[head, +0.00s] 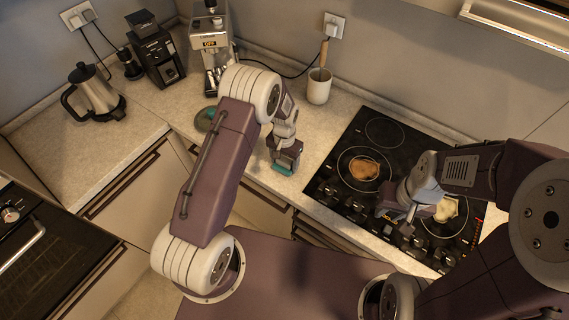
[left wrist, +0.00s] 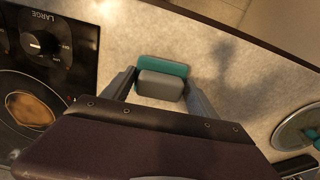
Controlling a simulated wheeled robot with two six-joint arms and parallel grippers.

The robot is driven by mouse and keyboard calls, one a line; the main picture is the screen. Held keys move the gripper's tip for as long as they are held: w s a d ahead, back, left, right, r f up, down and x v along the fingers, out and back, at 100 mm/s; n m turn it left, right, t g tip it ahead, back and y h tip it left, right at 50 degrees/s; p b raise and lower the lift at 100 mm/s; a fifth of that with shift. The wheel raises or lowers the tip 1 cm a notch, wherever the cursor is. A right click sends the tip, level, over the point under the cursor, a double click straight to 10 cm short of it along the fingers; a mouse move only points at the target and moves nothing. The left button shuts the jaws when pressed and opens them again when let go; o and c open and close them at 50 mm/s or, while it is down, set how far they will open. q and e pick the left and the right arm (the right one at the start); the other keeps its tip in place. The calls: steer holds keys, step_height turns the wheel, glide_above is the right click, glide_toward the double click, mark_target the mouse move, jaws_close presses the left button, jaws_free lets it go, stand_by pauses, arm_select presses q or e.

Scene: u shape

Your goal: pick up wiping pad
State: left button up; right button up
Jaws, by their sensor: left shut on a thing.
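The wiping pad (head: 283,170) has a teal base and a grey block on top; it is at the counter's front edge, left of the cooktop. My left gripper (head: 286,158) is above it, pointing down. In the left wrist view, the fingers are on both sides of the pad's grey block (left wrist: 160,86), shut on it, with the teal base (left wrist: 162,67) showing behind. I cannot tell whether the pad touches the counter. My right gripper (head: 408,212) is over the cooktop's front part; its jaw opening is unclear.
The black cooktop (head: 345,140) holds round brown and pale food items. A white utensil cup (head: 319,86), coffee machine (head: 211,50), grinder (head: 157,58) and kettle (head: 97,93) stand along the back. A round green-rimmed dish (head: 205,119) is left of the pad. The left counter's front is clear.

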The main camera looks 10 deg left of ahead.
arm_select(q)
step_height(320, 180, up, 3)
steer(key=shift+f+b, duration=0.1)
steer(key=shift+b, duration=0.45)
steer(key=d+r+b, duration=0.2)
steer(key=d+r, duration=0.5)
steer(key=d, duration=0.4)
steer(key=shift+s+d+r, duration=0.15)
steer(key=shift+d+r, duration=0.1)
steer(key=shift+d, duration=0.1)
